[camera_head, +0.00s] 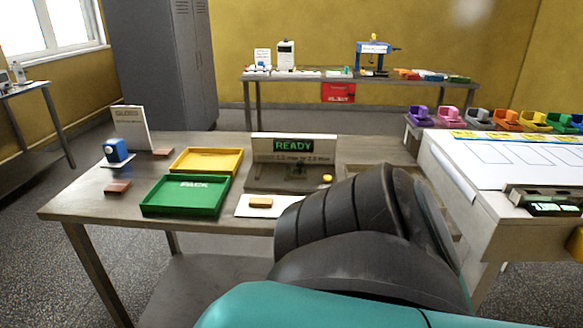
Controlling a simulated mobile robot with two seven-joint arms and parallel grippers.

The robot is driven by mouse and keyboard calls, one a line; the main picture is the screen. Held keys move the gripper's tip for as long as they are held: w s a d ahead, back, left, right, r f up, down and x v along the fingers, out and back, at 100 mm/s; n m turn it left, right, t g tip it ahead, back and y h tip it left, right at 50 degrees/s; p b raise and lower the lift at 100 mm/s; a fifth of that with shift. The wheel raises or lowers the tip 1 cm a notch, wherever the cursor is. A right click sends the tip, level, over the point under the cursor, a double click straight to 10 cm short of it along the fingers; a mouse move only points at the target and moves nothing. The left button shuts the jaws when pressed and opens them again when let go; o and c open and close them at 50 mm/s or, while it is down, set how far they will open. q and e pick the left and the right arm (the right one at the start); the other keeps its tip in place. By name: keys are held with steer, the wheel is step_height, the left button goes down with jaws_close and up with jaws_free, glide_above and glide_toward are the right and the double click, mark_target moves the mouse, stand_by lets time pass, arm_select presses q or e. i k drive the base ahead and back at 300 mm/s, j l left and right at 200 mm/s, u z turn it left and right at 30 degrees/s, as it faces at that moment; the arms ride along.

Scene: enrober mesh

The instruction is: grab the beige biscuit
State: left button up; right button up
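A small beige biscuit (261,202) lies on a white sheet (247,211) near the front of the wooden table, just left of my arm. A dark machine with a lit sign reading READY (293,146) stands behind it. A large dark and teal arm of mine fills the lower middle and covers the table to the right of the biscuit. Its gripper is hidden or out of the frame. No gripper fingers show, and nothing visible is touching the biscuit.
A green tray (186,211) and a yellow tray (207,151) stand left of the biscuit. Brown pieces (118,187), a blue device (116,151) and an upright card (131,127) are farther left. A white-topped table (470,170) with several coloured holders adjoins at the right.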

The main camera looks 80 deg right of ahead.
mark_target(254, 202)
steer(key=z, duration=2.2)
